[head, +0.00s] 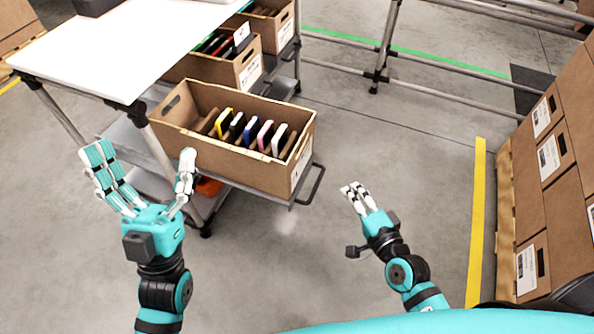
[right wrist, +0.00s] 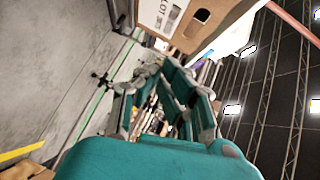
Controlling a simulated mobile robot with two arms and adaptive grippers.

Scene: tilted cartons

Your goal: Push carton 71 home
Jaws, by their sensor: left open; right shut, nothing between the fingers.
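An open brown carton (head: 235,162) holds several upright items with coloured edges and sits on the cart's tilted shelf, jutting out from under the white top. A label is on its right end, but I cannot read a number 71. My left gripper (head: 141,165) is open and empty, its right finger close to the carton's near side; I cannot tell whether they touch. My right gripper (head: 354,190) is shut and empty, to the right of the carton and apart from it. In the right wrist view its fingers (right wrist: 165,90) are below a labelled carton (right wrist: 200,15).
More cartons (head: 243,72) stand behind on the cart. The cart's white top (head: 130,45) is above the left side, and a metal handle (head: 318,188) sticks out by the carton. Stacked boxes (head: 548,200) stand at right. The floor between is clear.

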